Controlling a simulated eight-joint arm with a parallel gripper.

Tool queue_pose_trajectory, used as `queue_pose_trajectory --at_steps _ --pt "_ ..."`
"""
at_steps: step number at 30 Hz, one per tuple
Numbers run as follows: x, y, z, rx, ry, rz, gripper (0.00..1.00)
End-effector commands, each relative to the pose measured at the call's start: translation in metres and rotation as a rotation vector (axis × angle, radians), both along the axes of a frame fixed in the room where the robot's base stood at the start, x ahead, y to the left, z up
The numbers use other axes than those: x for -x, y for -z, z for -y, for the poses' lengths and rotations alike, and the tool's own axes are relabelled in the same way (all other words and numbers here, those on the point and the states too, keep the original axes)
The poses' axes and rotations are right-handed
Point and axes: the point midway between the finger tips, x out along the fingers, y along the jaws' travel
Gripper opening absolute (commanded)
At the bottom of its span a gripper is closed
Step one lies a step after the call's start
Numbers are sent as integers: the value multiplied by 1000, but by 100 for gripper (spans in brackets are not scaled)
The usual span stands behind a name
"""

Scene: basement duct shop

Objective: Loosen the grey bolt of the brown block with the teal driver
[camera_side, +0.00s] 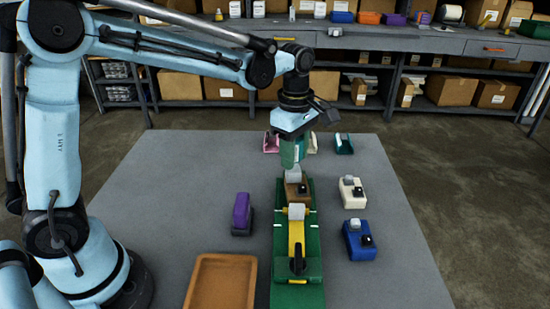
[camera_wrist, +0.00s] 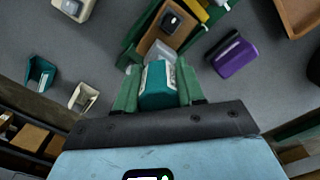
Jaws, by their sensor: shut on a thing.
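The brown block sits in a green fixture (camera_side: 312,220) with a yellow clamp bar (camera_side: 296,238). The grey bolt (camera_side: 293,173) stands on the block, right below my gripper. In the wrist view the grey bolt (camera_wrist: 160,51) shows just beyond the driver's end. I cannot tell whether they touch. A black knob (camera_wrist: 170,19) is also on the block.
A white block (camera_side: 353,194) and a blue block (camera_side: 358,243) stand right of the fixture. A purple object (camera_side: 242,215) and a brown tray (camera_side: 200,288) are left. Behind are a pink holder (camera_side: 271,143) and a teal holder (camera_side: 344,145). The table's left part is clear.

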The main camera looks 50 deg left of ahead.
Motion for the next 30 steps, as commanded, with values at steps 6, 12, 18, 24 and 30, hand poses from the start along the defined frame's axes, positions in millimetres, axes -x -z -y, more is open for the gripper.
queue_pose_trajectory --at_steps 6,12,18,24,30 --pt "0 -7 0 0 -1 -1 8" --pt "0 -16 0 0 -1 -2 8" --pt "1 -26 0 0 -1 -2 8" --pt "0 -34 0 0 -1 -2 8" --pt "0 -43 0 0 -1 -2 8"
